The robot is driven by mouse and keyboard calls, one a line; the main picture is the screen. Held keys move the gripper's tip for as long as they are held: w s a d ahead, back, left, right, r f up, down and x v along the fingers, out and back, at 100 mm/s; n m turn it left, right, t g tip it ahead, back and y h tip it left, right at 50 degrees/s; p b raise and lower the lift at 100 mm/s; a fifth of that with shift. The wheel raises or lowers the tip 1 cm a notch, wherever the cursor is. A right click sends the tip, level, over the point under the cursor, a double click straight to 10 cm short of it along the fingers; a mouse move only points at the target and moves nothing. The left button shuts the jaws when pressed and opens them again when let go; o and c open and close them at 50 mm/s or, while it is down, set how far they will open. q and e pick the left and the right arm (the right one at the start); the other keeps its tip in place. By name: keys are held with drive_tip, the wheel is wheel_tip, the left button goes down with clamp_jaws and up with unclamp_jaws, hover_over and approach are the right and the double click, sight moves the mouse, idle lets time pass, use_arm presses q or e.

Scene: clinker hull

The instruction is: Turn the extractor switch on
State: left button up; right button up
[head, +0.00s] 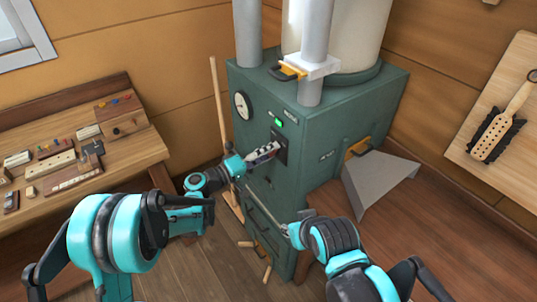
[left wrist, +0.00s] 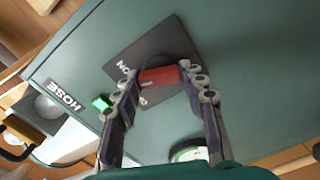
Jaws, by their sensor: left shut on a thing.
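The extractor is a green cabinet (head: 335,120) in the middle of the head view. Its switch has a red handle (left wrist: 160,77) on a dark square plate (left wrist: 165,42), seen in the left wrist view. The letters ON show beside the handle; another label is mostly hidden by a finger. My left gripper (left wrist: 162,88) is shut on the red handle, one finger at each end. In the head view the left gripper (head: 272,150) reaches the dark plate and hides most of the switch. My right gripper (head: 291,230) is low before the cabinet; its jaws are unclear.
A green lamp (head: 278,122) is lit above the switch, with a round gauge (head: 242,105) to its left. A yellow-handled gate (head: 290,70) sits on a pipe above. A workbench (head: 80,150) with tools stands left. A grey metal hood (head: 378,180) projects at the right.

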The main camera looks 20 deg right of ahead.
use_arm(q)
drive_tip(key=shift+m, duration=1.2)
drive_tip(key=o, duration=1.2)
drive_tip(key=shift+c, duration=0.2)
drive_tip(key=v, duration=1.2)
drive_tip(key=shift+s, duration=0.1)
